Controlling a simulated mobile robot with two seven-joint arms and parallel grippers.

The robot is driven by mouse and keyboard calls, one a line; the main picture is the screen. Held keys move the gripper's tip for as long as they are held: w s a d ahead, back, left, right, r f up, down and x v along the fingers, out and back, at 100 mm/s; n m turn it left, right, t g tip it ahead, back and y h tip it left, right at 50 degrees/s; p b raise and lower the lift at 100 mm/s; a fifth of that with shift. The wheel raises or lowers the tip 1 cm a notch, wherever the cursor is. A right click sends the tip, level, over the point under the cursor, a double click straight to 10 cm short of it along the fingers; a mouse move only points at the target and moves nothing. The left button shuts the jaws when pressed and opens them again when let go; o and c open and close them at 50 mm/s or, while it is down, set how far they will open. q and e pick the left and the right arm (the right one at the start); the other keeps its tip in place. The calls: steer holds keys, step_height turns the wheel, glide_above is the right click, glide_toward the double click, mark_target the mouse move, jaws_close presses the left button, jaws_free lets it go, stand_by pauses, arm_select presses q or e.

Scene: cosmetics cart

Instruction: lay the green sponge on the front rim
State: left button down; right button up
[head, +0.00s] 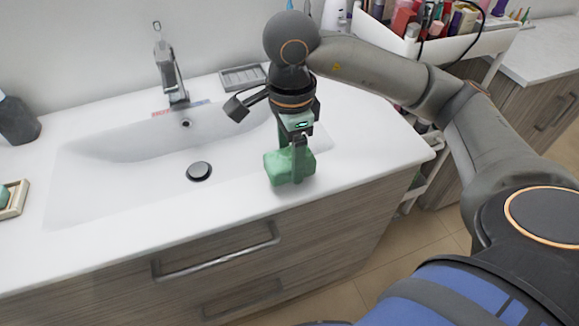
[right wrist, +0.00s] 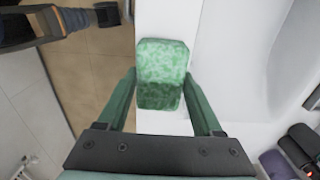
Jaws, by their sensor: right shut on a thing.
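The green sponge (head: 288,168) is a mottled block over the right part of the sink's white front rim (head: 200,222) in the head view. My right gripper (head: 298,150) points down at it. In the right wrist view the sponge (right wrist: 162,68) sits between the two green fingers, one along each side, and the gripper is shut on it. The rim shows below it as a white strip (right wrist: 168,20). I cannot tell whether the sponge touches the rim. My left gripper is not in view.
The basin with its black drain (head: 199,171) lies behind the rim, with a faucet (head: 170,70) at the back. A soap dish (head: 14,199) stands at the far left and a grey tray (head: 242,77) at the back. A cosmetics cart (head: 440,45) stands at right. The rim's left stretch is clear.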

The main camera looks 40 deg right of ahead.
mark_target(289, 168)
steer(key=f, duration=0.3)
steer(key=shift+w+f, duration=0.2)
steer(key=shift+f, duration=0.05)
steer(key=shift+f, duration=0.35)
steer(key=o, duration=1.2)
steer(key=shift+r, duration=0.15)
